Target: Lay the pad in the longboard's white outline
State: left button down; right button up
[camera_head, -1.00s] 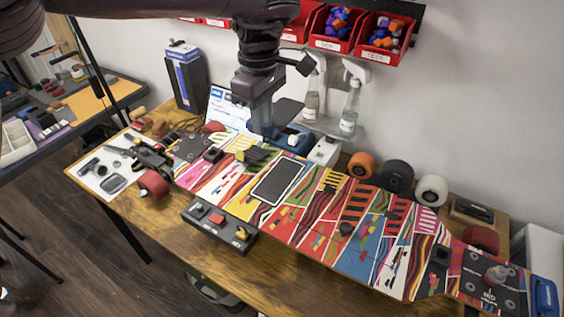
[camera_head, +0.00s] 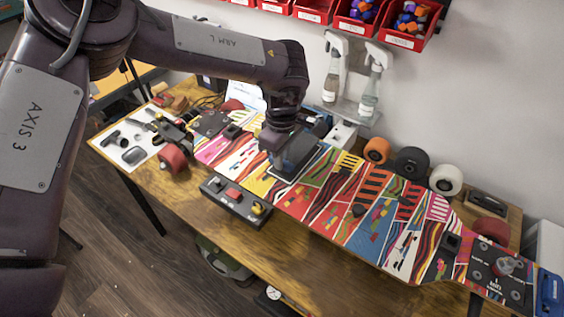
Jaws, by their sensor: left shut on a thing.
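The longboard (camera_head: 388,228), covered in bright patterned panels, lies along the wooden bench. Its white outline (camera_head: 309,168), a rounded rectangle around a dark area, is on the left half of the deck. My left gripper (camera_head: 290,160) points down over this outline and covers most of it. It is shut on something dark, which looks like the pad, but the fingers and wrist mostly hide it. I cannot tell whether the held thing touches the deck. My right gripper is not in view.
A black box with colored buttons (camera_head: 237,200) stands at the bench's front edge. Orange (camera_head: 377,150), black (camera_head: 411,162) and white (camera_head: 445,179) wheels stand behind the board. Spray bottles (camera_head: 371,92) stand at the back, below red bins (camera_head: 404,28). A red wheel (camera_head: 172,158) is at the left.

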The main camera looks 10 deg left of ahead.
pick_arm(q)
notch_tip(320, 180, down, 3)
jog(key=shift+r, duration=0.2)
jog(key=shift+f, duration=0.1)
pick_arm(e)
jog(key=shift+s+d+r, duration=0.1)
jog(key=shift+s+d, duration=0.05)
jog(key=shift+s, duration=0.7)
pick_arm(q)
jog(key=shift+f, duration=0.1)
jog(key=c, duration=1.4)
grip_release()
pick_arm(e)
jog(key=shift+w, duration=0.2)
